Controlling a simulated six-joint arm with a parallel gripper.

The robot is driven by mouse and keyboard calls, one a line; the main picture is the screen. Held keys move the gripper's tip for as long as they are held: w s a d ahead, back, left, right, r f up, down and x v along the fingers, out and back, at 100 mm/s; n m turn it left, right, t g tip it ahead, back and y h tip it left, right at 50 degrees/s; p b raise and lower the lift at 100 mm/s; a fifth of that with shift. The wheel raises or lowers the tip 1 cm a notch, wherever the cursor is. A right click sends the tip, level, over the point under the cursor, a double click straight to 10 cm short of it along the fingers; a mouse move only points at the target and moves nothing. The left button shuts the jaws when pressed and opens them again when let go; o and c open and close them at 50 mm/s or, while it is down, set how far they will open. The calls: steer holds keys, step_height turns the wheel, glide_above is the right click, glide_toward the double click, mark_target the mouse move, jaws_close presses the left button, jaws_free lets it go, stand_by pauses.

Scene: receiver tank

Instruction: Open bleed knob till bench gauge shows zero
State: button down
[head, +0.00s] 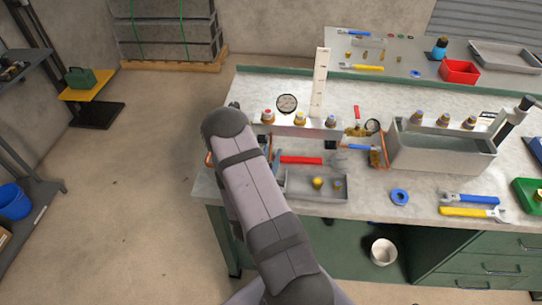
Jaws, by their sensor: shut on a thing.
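A round dial gauge (287,103) with a dark rim lies or stands near the back of the bench (410,207), left of an upright pale strip. Its needle is too small to read. A smaller round dial (372,126) is further right, beside a brass-coloured fitting. I cannot tell which of the two is the bench gauge. My arm covers the left part of the bench, and my gripper is hidden behind it. I cannot make out the bleed knob or the tank; whatever is behind my arm is hidden.
Capped fittings (300,118) stand in a row near the gauge. A grey bin (440,152), a shallow tray (318,187) and a red-handled tool (301,160) are on the bench. Wrenches (470,211) and a blue ring (399,197) lie at the front right. Open floor is left.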

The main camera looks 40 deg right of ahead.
steer(key=c, duration=2.5)
jaws_free()
steer(key=shift+n+t, duration=0.3)
steer(key=shift+c, duration=0.2)
steer(key=shift+w+a+n+t+y+b, duration=0.15)
steer(key=shift+n+t+y+b, duration=0.15)
steer(key=shift+n+t+y, duration=0.3)
steer(key=shift+w+a+n+t+y+b, duration=0.15)
steer(key=shift+n+t+y+b, duration=0.1)
steer(key=shift+n+t+y, duration=0.35)
steer(key=shift+w+a+n+t+y+b, duration=0.1)
steer(key=shift+a+n+t+y+b, duration=0.1)
steer(key=shift+n+t+y, duration=0.4)
steer(key=shift+w+a+n+t+y+b, duration=0.1)
steer(key=shift+n+t+y+b, duration=0.15)
steer(key=shift+y, duration=0.65)
steer(key=o, duration=1)
steer(key=shift+r, duration=0.15)
steer(key=shift+r+p, duration=2.05)
steer(key=shift+r, duration=2.85)
